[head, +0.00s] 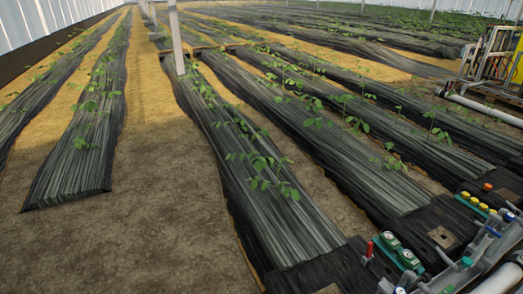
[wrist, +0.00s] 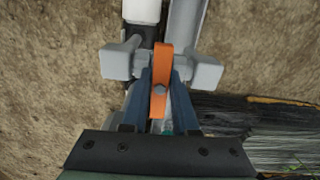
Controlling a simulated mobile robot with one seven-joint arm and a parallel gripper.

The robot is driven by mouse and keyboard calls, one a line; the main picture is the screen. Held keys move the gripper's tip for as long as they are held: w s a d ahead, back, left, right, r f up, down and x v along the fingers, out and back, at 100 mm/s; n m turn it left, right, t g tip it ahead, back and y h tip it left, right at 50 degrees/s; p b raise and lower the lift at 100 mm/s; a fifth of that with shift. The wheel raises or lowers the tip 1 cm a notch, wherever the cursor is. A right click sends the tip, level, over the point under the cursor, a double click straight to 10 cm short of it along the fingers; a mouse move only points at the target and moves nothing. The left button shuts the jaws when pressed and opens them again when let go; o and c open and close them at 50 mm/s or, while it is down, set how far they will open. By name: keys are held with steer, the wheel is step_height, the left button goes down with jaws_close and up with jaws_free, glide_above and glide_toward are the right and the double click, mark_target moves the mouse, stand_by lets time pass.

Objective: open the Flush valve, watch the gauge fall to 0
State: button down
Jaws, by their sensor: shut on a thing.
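In the wrist view, an orange lever handle (wrist: 161,62) stands upright in the picture, with a round grey bolt on its lower part. My gripper (wrist: 161,88) has its two blue-grey fingers on either side of this handle, shut on it. No label shows, so I cannot tell from the picture that this is the Flush valve. In the head view, two round dials in green housings, a left one (head: 389,240) and a right one (head: 408,258), sit at the lower right. Their readings are too small to tell. My gripper is not clearly visible there.
A red handle (head: 369,249) stands left of the dials. Yellow knobs (head: 474,201) and an orange knob (head: 487,187) sit behind them. Black-covered plant rows (head: 265,195) run away to the back. Bare soil (head: 150,230) lies open at left.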

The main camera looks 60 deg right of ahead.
steer(key=n+p, duration=0.1)
steer(key=n, duration=0.4)
steer(key=shift+r+p, duration=0.1)
steer(key=shift+p, duration=0.2)
steer(key=n+p, duration=0.1)
steer(key=n, duration=0.4)
steer(key=n+p, duration=0.1)
steer(key=n, duration=0.8)
steer(key=c, duration=0.6)
jaws_free()
step_height(320, 180, up, 10)
steer(key=p, duration=1)
steer(key=shift+p, duration=0.35)
